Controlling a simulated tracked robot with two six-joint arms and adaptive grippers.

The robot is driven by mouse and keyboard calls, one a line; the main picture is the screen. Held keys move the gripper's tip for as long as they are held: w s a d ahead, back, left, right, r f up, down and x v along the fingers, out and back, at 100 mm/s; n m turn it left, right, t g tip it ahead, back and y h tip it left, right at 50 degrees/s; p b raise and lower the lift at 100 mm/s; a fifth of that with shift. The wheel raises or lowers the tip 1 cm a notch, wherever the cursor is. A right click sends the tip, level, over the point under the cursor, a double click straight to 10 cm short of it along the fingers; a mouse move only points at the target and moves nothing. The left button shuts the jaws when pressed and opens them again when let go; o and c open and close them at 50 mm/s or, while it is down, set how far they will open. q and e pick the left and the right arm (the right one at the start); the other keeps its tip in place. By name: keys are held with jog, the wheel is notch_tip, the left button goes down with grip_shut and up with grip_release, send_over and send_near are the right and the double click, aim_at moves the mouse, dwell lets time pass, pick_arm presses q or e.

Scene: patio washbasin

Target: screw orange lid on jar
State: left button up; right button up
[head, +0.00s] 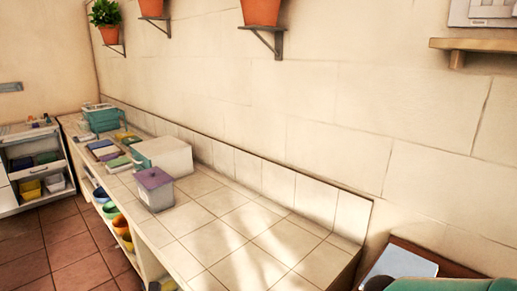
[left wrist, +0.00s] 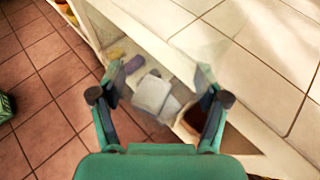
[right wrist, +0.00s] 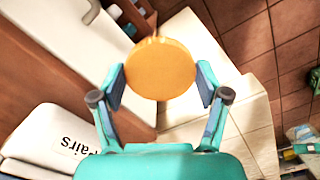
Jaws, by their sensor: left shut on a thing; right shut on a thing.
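The orange lid (right wrist: 160,68) is a round disc in the right wrist view, its flat face towards the camera. My right gripper (right wrist: 160,85) is shut on it, with a finger at each side. In the left wrist view, my left gripper (left wrist: 160,85) has its fingers apart around a clear, see-through shape, which I take to be the jar (left wrist: 204,45). Its outline is faint and the shelf shows through it. The lid and the jar do not show together in any view. Neither gripper's fingers show in the head view.
A tiled counter (head: 225,225) runs along the wall, its near part clear. A purple-lidded box (head: 154,189) and a white box (head: 166,154) stand further back. Below the counter is an open shelf with bowls (head: 119,222). A white panel (right wrist: 70,45) is close to my right gripper.

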pick_arm(q)
jog(key=s+d, duration=0.3)
jog(key=s, duration=0.2)
jog(key=shift+d+r, duration=0.2)
jog(key=shift+d, duration=0.15)
pick_arm(e)
jog(key=w+a+f+m, duration=0.2)
jog(key=w+f, duration=0.3)
jog(key=w, duration=0.1)
jog(key=shift+a+f, duration=0.2)
jog(key=shift+f, duration=0.2)
pick_arm(q)
jog(key=s+d+r, duration=0.2)
jog(key=d+r, duration=0.4)
jog(key=d, duration=0.4)
jog(key=s+d+r, duration=0.3)
jog(key=d+r, duration=0.2)
jog(key=d, duration=0.5)
jog(key=shift+s+d+r, duration=0.15)
jog(key=shift+d+r, duration=0.15)
jog(key=shift+r, duration=0.1)
